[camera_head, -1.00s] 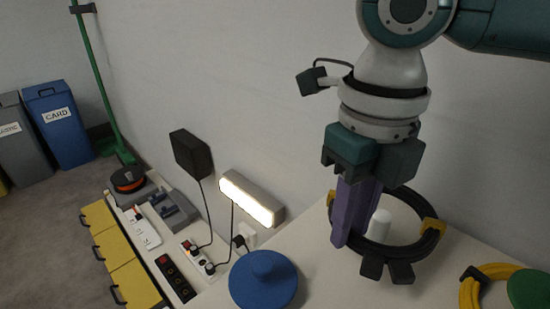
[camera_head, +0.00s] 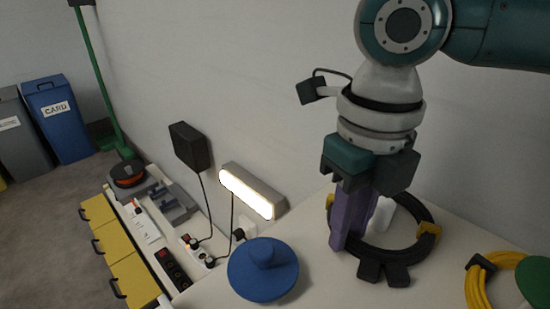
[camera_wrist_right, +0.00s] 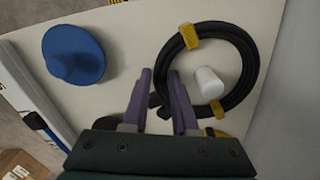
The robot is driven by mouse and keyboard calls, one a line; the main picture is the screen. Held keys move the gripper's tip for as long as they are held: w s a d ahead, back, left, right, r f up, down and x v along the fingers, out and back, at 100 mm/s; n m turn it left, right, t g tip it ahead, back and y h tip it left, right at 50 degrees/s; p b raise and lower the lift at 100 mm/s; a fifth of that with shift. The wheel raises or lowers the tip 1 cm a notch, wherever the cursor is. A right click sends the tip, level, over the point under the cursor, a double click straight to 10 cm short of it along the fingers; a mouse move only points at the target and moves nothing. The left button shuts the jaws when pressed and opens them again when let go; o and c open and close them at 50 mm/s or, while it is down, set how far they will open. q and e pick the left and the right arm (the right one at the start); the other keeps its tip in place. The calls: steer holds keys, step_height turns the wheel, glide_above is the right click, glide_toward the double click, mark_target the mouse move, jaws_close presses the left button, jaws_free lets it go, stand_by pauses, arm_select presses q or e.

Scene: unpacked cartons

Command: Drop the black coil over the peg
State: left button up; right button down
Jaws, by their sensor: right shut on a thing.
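The black coil (camera_head: 421,212) is a ring with yellow ties; it also shows in the right wrist view (camera_wrist_right: 248,75). My right gripper (camera_head: 345,245), with purple fingers, is shut on the coil's left side. In the right wrist view its fingers (camera_wrist_right: 160,75) show at the ring's lower left. The white peg (camera_head: 384,214) shows inside the ring opening in both views, and in the right wrist view (camera_wrist_right: 209,83) it is off-centre towards the lower right. How high the coil hangs over the table is hard to tell. Fingers partly hide the peg in the head view. My left gripper is not in view.
A blue round knobbed piece (camera_head: 263,270) stands on the white table (camera_head: 325,285) left of the coil. A yellow coil (camera_head: 477,285) lies at the right by a green piece (camera_head: 537,280). A lit lamp (camera_head: 248,192) is on the wall behind. Power strips (camera_head: 175,272) lie left.

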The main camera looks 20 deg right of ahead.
steer(key=c, duration=0.6)
jaws_free()
step_height(320, 180, up, 10)
steer(key=p, duration=0.3)
